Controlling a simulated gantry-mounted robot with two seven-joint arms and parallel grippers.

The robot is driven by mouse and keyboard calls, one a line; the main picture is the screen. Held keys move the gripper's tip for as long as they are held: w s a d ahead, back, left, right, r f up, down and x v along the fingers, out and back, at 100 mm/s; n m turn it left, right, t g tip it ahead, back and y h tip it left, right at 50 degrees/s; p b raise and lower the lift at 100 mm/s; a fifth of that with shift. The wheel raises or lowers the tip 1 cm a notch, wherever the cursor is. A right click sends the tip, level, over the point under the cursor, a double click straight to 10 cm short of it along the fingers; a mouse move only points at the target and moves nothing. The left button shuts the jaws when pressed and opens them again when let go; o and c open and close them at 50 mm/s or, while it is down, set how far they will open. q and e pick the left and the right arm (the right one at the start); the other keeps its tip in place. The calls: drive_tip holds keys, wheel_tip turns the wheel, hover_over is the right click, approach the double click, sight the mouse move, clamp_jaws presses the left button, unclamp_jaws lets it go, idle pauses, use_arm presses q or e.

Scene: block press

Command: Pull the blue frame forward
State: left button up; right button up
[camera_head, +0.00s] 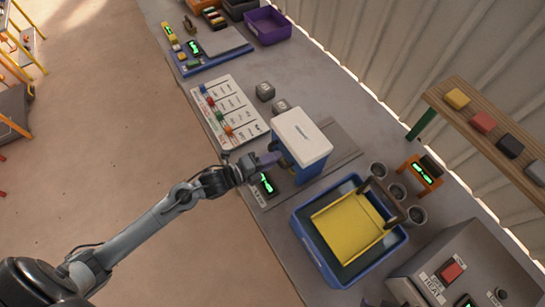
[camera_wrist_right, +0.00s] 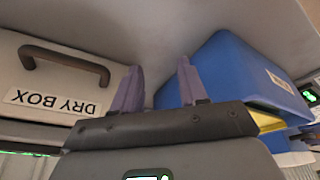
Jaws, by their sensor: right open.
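The blue frame (camera_head: 309,171) stands under a white-topped press block (camera_head: 301,139) near the middle of the bench in the head view. My left gripper (camera_head: 270,160) reaches in from the left, with its purple fingers at the frame's near-left side. Whether its fingers touch the frame or are open is too small to tell. My right gripper (camera_wrist_right: 155,90) shows in the right wrist view, with its two purple fingers apart and nothing between them. It is not seen in the head view.
A blue bin (camera_head: 325,268) holding a yellow piece (camera_head: 350,226) sits right of the press. A small green display (camera_head: 267,184) is just below the left gripper. A labelled board (camera_head: 231,112) lies to the left. A dry box (camera_wrist_right: 45,95) and a blue bin (camera_wrist_right: 225,70) flank my right gripper.

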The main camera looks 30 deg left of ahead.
use_arm(q)
drive_tip(key=o, duration=0.3)
drive_tip(key=shift+s+a, duration=0.2)
drive_tip(key=shift+w+d, duration=0.1)
drive_tip(key=shift+v, duration=5.45)
drive_tip(key=shift+d, duration=0.1)
